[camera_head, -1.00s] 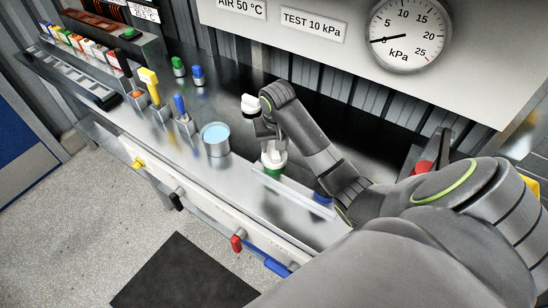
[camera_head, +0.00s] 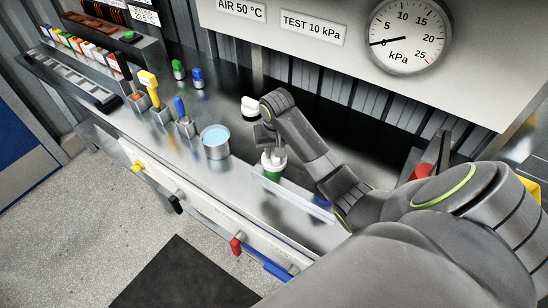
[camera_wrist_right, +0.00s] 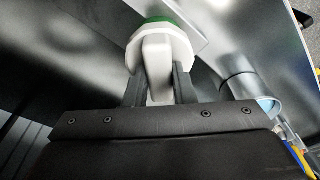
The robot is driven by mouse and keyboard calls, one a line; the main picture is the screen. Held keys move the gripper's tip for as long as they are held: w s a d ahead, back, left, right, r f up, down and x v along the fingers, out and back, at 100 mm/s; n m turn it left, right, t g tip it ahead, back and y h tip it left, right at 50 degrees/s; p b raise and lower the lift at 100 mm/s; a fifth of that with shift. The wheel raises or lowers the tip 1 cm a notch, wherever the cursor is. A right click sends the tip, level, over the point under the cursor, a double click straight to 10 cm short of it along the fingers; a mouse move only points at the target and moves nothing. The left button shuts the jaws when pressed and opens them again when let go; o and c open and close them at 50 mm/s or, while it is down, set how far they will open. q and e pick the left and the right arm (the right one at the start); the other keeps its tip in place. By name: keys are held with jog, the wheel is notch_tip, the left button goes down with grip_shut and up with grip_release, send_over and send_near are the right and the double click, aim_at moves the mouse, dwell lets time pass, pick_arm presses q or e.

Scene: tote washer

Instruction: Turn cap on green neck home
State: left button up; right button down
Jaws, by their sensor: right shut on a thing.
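A white cap (camera_head: 274,158) with a raised grip bar sits on the green neck (camera_head: 273,174), which stands at the front part of the steel counter. My right gripper (camera_head: 268,147) points down from above and is shut on the cap's bar. In the right wrist view the bar of the cap (camera_wrist_right: 155,62) lies between the two dark fingers (camera_wrist_right: 158,88), and a green rim (camera_wrist_right: 160,21) shows behind the cap. The cap looks roughly level on the neck; its thread is hidden. My left gripper is not in view.
A cup of pale blue liquid (camera_head: 215,136) stands left of the neck. A blue neck (camera_head: 322,199) stands right, partly behind my arm. Holders with a blue-handled tool (camera_head: 180,109) and a yellow-handled tool (camera_head: 149,83) stand further left. The pressure gauge (camera_head: 410,36) reads near zero.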

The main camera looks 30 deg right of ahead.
dwell(0.5)
jog(key=shift+r+m+p, duration=0.15)
jog(key=shift+m+p, duration=0.25)
jog(key=shift+p, duration=0.25)
jog(key=m+p, duration=0.4)
jog(key=p, duration=0.1)
jog(key=shift+h, duration=0.3)
jog(key=shift+m, duration=0.7)
jog(key=m+g, duration=0.1)
jog(key=m, duration=0.2)
jog(key=c, duration=0.6)
grip_release()
jog(key=shift+r, duration=3.35)
